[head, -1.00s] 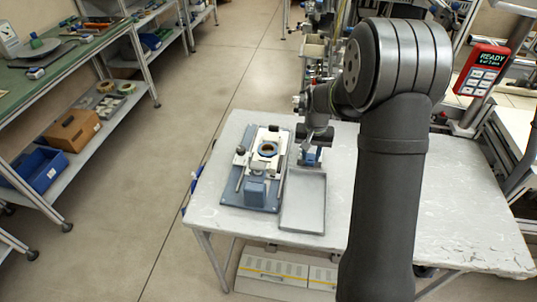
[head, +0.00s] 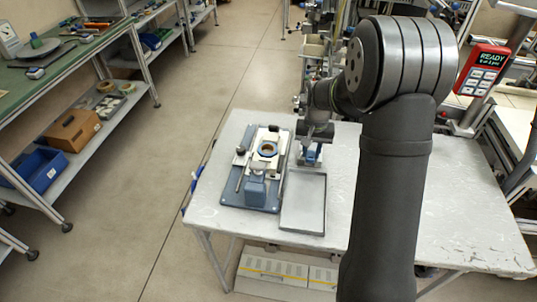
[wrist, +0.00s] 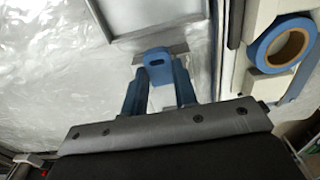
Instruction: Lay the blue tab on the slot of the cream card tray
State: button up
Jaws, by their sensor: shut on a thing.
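My gripper (wrist: 160,88) has two blue fingers, shut on the blue tab (wrist: 157,66), a small piece with a dark oblong hole. In the head view my gripper (head: 311,158) is above the table, just beyond the grey tray, and the tab cannot be made out apart from the fingers. A cream tray-like piece (head: 272,134) sits on the blue fixture to the left of my gripper. It carries a blue tape reel (wrist: 281,45), which shows at the right of the wrist view. I cannot make out the slot.
A shallow grey tray (head: 304,203) lies on the white table (head: 222,217), right of the blue fixture (head: 233,196). The table's right side is largely clear. A red READY box (head: 482,70) stands at the right. Shelves stand across the floor at left.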

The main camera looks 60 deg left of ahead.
jog(key=shift+r, duration=2.35)
jog(key=s+d+r, duration=0.4)
jog(key=s+r, duration=0.3)
jog(key=r, duration=0.1)
send_near(263, 159)
jog(key=s+d+f, duration=0.2)
jog(key=d, duration=0.1)
jog(key=shift+w+a+f, duration=0.1)
jog(key=shift+f, duration=0.8)
jog(key=shift+w+a+f, duration=0.1)
jog(key=shift+f, duration=0.75)
jog(key=shift+f, duration=0.1)
jog(key=shift+f, duration=0.5)
jog(key=o, duration=0.8)
jog(key=shift+o, duration=0.2)
